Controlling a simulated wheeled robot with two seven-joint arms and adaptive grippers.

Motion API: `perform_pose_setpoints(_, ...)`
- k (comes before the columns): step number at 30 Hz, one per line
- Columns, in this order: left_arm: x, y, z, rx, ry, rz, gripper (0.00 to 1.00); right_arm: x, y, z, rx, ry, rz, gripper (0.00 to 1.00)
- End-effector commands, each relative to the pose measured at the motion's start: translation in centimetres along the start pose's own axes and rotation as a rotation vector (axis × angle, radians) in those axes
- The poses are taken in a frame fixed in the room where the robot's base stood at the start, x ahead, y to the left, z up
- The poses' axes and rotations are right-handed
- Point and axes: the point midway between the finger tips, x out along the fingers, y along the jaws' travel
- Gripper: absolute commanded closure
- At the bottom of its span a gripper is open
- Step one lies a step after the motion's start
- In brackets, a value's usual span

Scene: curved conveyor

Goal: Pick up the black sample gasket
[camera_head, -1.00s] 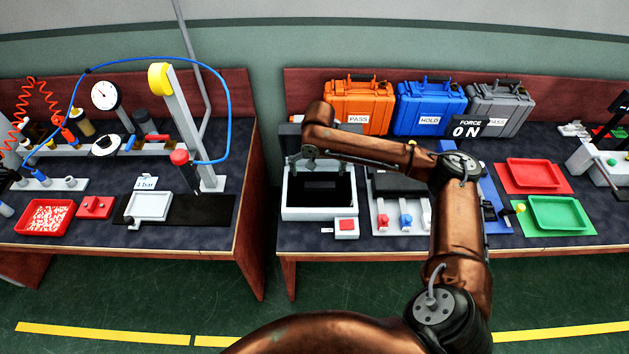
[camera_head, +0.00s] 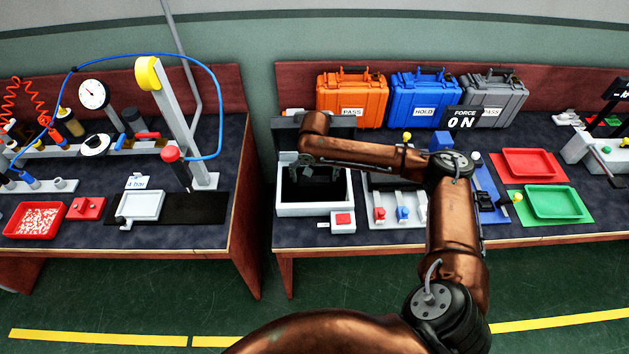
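A white open-topped box (camera_head: 315,209) with a dark inside stands at the left end of the right bench. I cannot make out the black sample gasket against this dark inside. My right arm reaches over the bench, and its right gripper (camera_head: 305,168) points down at the upper left part of the box opening. The gripper is small and dark, and its fingers do not show clearly enough to tell open from shut or whether anything is held. My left gripper is not in view.
A small white block with a red button (camera_head: 343,220) sits before the box. A rack with coloured clips (camera_head: 402,213) is to its right, then red (camera_head: 529,163) and green (camera_head: 554,202) trays. Orange (camera_head: 352,96), blue (camera_head: 425,96) and grey (camera_head: 497,96) cases stand behind. A gap separates the benches.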

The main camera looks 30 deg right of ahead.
Motion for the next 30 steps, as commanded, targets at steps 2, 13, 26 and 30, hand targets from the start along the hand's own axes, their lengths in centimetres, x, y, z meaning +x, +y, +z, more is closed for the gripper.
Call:
perform_pose_setpoints(2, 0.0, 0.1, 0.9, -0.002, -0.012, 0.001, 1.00, 0.0, 0.0, 0.0, 0.000, 0.000, 0.000, 0.19)
perform_pose_setpoints(13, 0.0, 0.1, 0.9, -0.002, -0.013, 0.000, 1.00, 0.0, 0.0, 0.0, 0.000, 0.000, 0.000, 0.44)
perform_pose_setpoints(26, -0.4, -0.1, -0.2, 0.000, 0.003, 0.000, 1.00, -1.0, -0.1, -0.2, 0.001, 0.002, -0.002, 0.45)
perform_pose_setpoints(30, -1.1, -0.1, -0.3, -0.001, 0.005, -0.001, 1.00, -2.9, -0.1, -0.4, 0.001, 0.003, -0.003, 0.45)
